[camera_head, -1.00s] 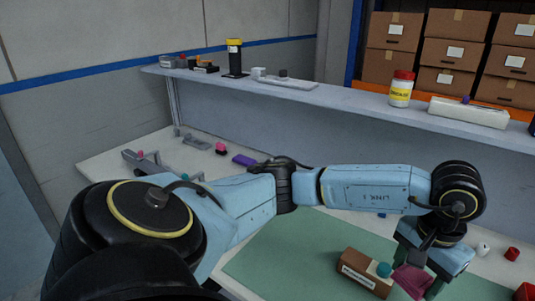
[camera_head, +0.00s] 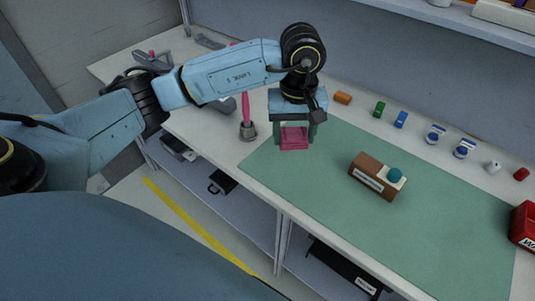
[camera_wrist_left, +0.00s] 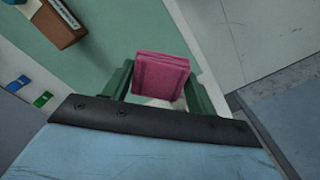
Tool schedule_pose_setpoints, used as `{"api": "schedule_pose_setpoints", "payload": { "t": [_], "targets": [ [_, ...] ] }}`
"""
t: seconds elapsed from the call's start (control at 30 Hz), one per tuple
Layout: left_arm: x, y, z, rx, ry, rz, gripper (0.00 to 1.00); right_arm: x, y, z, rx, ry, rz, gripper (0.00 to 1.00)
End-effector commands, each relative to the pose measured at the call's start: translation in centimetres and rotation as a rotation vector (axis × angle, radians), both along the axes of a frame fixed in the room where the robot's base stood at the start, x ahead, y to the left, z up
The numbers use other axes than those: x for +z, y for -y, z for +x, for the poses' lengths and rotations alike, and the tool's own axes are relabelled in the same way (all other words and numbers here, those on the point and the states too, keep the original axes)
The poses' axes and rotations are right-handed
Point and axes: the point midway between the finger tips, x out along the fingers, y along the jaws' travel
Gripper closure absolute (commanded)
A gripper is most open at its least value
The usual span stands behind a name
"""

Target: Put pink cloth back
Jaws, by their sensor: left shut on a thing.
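The pink cloth (camera_head: 294,139) is a small folded dark-pink block held between the green fingers of my left gripper (camera_head: 296,131). It hangs near the left end of the green mat (camera_head: 300,175); its exact height above the table is hard to tell. In the left wrist view the cloth (camera_wrist_left: 160,76) sits between the two fingers, its folded layers showing along the top. My right gripper is not in view.
A brown box with a teal knob (camera_head: 376,177) stands on the mat, right of the gripper. A grey holder with a pink handle (camera_head: 247,127) is just left of it. Several small parts line the back; a red bin (camera_head: 524,226) is at right.

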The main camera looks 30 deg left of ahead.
Motion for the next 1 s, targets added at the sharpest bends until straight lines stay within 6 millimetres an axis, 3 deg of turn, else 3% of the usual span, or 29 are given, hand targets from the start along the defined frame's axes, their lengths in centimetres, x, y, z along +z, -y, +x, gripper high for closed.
{"api": "schedule_pose_setpoints", "payload": {
  "t": [0.7, 0.9, 1.0],
  "targets": [
    [-4.7, -5.9, 3.2, 1.912, -0.017, 0.001, 0.64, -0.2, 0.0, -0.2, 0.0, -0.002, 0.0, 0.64],
    [-5.6, -7.1, 3.6, 2.27, -0.015, 0.004, 0.64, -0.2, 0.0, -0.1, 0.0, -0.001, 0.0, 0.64],
    [-5.9, -7.4, 3.7, 2.363, -0.013, 0.003, 0.64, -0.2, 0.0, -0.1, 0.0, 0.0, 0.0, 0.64]
  ]
}}
